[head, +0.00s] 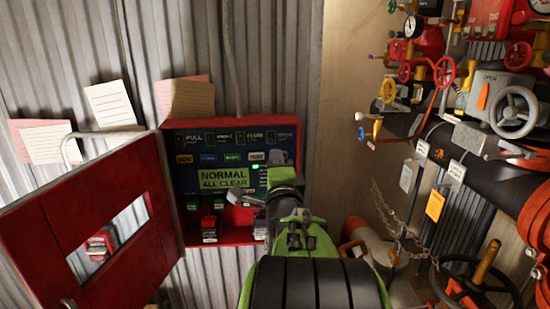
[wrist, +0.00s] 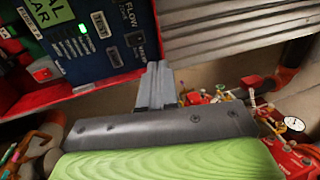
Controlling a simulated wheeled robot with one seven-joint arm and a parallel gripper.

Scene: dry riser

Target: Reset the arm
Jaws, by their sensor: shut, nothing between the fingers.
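My green arm reaches up from the bottom of the head view toward an open red panel box. In the head view the panel's green display (head: 223,178) reads NORMAL ALL CLEAR.
The red box door (head: 105,225) hangs open to the left. Pipes with a grey handwheel (head: 514,112), gauges and valves crowd the right. A dark handwheel (head: 475,290) and a chain (head: 385,210) are low right. Paper notes (head: 112,104) are on the corrugated wall.

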